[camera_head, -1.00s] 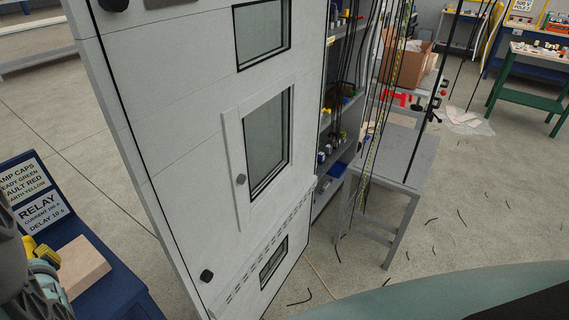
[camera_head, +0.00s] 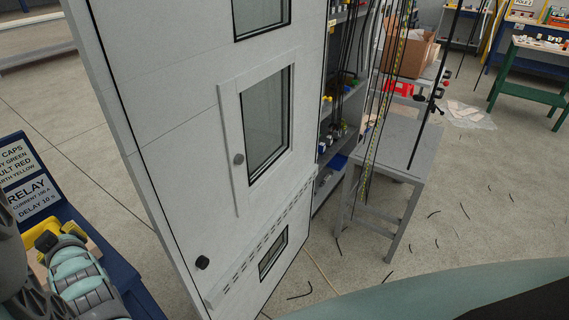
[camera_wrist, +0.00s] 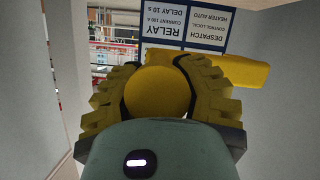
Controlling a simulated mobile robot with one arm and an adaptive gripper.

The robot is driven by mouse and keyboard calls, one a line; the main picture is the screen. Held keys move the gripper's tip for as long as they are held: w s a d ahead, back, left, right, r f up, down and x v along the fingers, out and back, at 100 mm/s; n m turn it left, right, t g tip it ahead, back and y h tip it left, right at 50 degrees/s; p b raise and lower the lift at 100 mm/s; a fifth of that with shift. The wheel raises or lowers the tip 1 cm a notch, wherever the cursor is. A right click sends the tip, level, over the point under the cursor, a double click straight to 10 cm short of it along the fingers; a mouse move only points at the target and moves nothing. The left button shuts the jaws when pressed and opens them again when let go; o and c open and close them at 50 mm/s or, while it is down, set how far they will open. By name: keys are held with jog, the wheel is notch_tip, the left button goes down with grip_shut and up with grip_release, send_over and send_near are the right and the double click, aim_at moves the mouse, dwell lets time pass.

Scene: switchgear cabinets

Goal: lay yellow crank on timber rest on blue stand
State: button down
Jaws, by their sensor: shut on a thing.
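My gripper (camera_wrist: 156,84) is shut on the yellow crank. In the wrist view the crank's round part (camera_wrist: 157,92) sits between the ribbed yellow fingers, and a yellow arm (camera_wrist: 242,69) of it reaches to the right. In the head view the crank (camera_head: 38,234) shows at the lower left, partly behind my gripper (camera_head: 62,239). The timber rest (camera_head: 93,247) lies on the blue stand (camera_head: 122,274). The gripper and crank cover much of the rest in this view. I cannot tell whether the crank touches the timber.
A sign board (camera_head: 28,180) with relay text stands at the back of the blue stand. A tall grey cabinet door (camera_head: 165,120) stands close to the stand's right. A grey table (camera_head: 405,145) and hanging cables (camera_head: 380,90) are farther right. Open floor lies at the left.

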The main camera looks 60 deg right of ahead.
notch_tip(320, 180, down, 7)
jog(key=b, duration=0.6)
jog(key=shift+f+b, duration=0.2)
jog(key=shift+b, duration=0.2)
jog(key=shift+f+b, duration=0.5)
jog(key=c, duration=0.8)
grip_release()
jog(key=shift+w, duration=0.1)
jog(key=shift+o, duration=1.2)
jog(key=shift+f, duration=0.15)
jog(key=v, duration=1.2)
